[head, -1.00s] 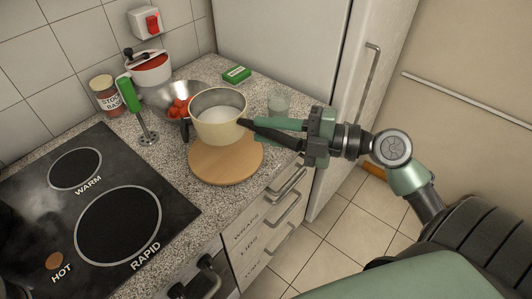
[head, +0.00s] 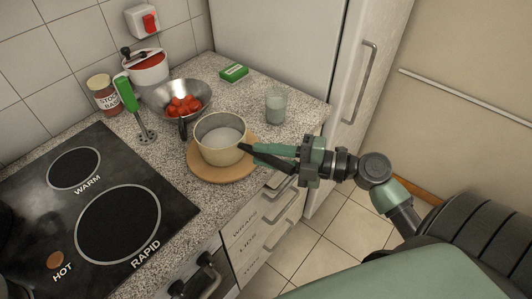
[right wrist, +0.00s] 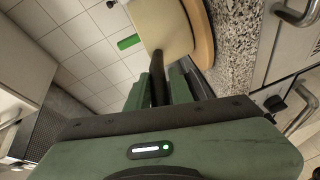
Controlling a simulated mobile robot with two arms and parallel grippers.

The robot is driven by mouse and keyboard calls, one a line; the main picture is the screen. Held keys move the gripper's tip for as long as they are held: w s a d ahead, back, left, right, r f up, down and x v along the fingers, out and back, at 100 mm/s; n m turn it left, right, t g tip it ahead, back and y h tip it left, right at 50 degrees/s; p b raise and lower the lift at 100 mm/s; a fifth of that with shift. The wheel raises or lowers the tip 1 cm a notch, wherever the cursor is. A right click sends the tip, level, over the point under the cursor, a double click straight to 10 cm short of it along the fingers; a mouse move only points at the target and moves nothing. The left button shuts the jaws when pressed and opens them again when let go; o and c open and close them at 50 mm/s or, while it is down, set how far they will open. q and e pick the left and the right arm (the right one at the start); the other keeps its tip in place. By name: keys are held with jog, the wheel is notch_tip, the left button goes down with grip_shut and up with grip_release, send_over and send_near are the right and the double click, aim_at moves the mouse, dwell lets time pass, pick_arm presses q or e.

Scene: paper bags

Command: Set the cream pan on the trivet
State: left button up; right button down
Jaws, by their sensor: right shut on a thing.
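The cream pan (head: 220,155), with pale liquid in it, is upright over the round wooden trivet (head: 205,176). Its base appears to rest on the trivet, a little towards its back. My right gripper (head: 262,154) is shut on the pan's dark handle, to the right of the pan. In the right wrist view the handle (right wrist: 158,80) runs between the fingers, and the pan's side (right wrist: 160,22) meets the trivet's edge (right wrist: 204,35) with no clear gap. My left gripper is not in view.
The hob (head: 95,200) lies left.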

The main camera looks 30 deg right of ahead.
jog(key=c, duration=1.3)
grip_release()
jog(key=shift+o, duration=0.2)
jog(key=shift+r, duration=0.15)
jog(key=b+v, duration=0.5)
jog(key=v, duration=0.7)
